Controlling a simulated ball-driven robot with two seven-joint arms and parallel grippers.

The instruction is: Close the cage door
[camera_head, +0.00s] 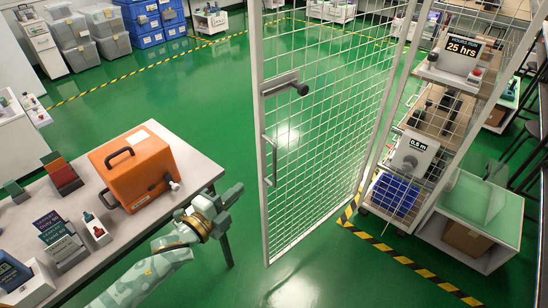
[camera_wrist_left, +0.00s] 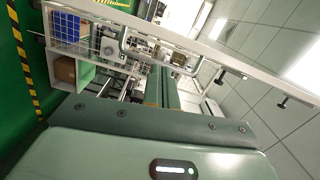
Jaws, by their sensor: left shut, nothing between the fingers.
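The cage door (camera_head: 325,130) is a white-framed mesh panel standing open, swung out from the cage. Its free edge is nearest me and carries a pull handle (camera_head: 274,160) and a latch bar with a dark knob (camera_head: 302,89). My left gripper (camera_head: 237,190) is shut and empty, left of the door's free edge and apart from the handle in the head view. The wrist view shows the door frame (camera_wrist_left: 225,57) running diagonally, with the handle (camera_wrist_left: 160,64) beyond the gripper's pale green body. My right gripper is not in view.
A table (camera_head: 205,160) at left bears an orange case (camera_head: 150,170), cards and small bottles. The cage holds shelves with testers, including a sign (camera_head: 460,53). Yellow-black tape (camera_head: 410,263) marks the cage's floor edge. A side cart (camera_head: 490,210) stands right. Green floor is open behind the door.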

